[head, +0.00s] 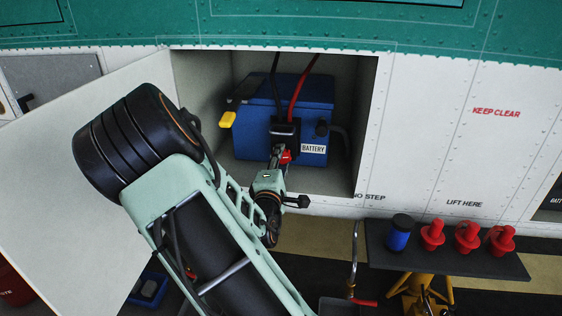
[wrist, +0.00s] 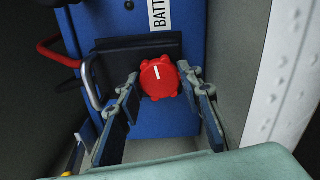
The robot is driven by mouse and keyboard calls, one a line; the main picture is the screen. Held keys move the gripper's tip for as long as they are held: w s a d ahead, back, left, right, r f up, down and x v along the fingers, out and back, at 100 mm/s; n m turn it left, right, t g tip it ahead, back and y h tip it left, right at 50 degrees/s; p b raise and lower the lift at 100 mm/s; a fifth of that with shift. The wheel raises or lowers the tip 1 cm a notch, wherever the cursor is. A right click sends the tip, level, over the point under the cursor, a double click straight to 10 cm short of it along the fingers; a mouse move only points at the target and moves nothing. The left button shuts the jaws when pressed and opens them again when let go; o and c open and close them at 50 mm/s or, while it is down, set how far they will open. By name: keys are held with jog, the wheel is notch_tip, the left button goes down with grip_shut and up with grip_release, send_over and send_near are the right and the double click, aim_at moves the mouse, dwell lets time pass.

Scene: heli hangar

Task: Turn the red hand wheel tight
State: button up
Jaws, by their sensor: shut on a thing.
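The red hand wheel (head: 286,156) is on the front of the blue battery (head: 264,148), below a black connector (head: 284,132). In the wrist view the wheel (wrist: 160,78) is a round lobed knob with a short white mark, nearly upright, slightly tilted. My gripper (head: 279,157) reaches into the open bay from below. In the wrist view its fingers (wrist: 159,74) stand on both sides of the wheel and are shut on it. The exact contact at the fingertips is hard to see. In the head view my gripper partly covers the wheel.
The bay's side wall (wrist: 272,65) is close to the right of my gripper in the wrist view. An open white door (head: 75,175) stands at left. A yellow tag (head: 227,119) hangs beside the battery. A dark shelf (head: 450,258) at right holds several red caps and a blue container (head: 398,237).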

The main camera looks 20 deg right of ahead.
jog(key=m+b, duration=0.1)
jog(key=m, duration=0.3)
jog(key=shift+f+m+b, duration=0.1)
jog(key=shift+m+b, duration=0.2)
jog(key=m+b, duration=0.3)
jog(key=m, duration=0.2)
jog(key=m+b, duration=0.5)
jog(key=m, duration=0.1)
jog(key=shift+m, duration=0.4)
jog(key=shift+m+b, duration=1.35)
jog(key=shift+m, duration=0.45)
jog(key=o, duration=1.1)
